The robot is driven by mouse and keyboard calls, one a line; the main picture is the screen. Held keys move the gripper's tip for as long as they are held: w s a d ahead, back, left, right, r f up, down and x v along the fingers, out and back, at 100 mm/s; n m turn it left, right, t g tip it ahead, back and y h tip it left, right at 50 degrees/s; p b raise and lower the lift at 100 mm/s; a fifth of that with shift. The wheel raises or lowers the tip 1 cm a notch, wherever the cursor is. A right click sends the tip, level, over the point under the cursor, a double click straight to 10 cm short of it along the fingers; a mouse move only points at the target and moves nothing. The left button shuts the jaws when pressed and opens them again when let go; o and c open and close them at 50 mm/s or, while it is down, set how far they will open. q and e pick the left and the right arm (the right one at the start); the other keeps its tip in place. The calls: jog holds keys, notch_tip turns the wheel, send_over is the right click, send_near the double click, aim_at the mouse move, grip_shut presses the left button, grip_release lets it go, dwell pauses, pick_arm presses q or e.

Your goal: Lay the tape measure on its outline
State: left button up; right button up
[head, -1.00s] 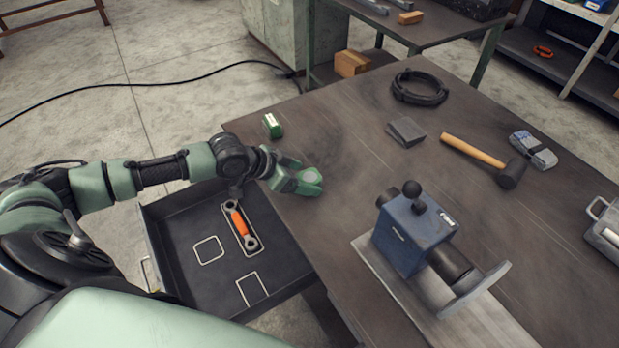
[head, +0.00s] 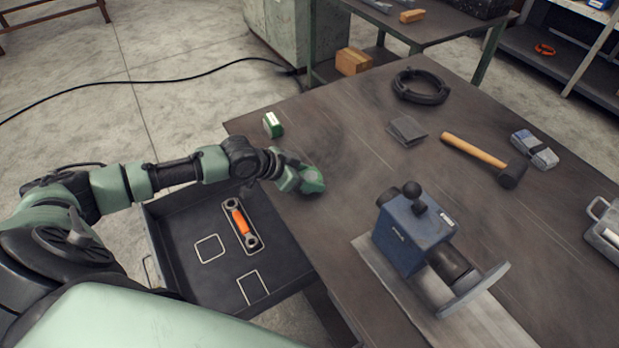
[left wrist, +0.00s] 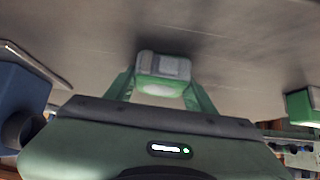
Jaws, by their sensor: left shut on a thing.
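My left gripper (head: 300,181) is over the bench's left edge, shut on a green thing that looks like the tape measure (head: 315,181). In the left wrist view the tape measure (left wrist: 163,67) sits between the two green fingers, with a grey upper face and a pale green front. I cannot tell whether it touches the bench. My right gripper is not in view.
A small green-and-white box (head: 273,125) stands near the bench's left corner. A blue vise-like fixture (head: 410,235) with a flanged pipe stands to the right. A hammer (head: 475,151), dark pad (head: 407,130) and coiled cable (head: 420,87) lie farther back. Bare bench lies between.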

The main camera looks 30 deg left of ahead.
aim_at(309, 177)
pick_arm(q)
notch_tip(309, 177, up, 20)
jog(key=b, duration=0.2)
dwell(0.4)
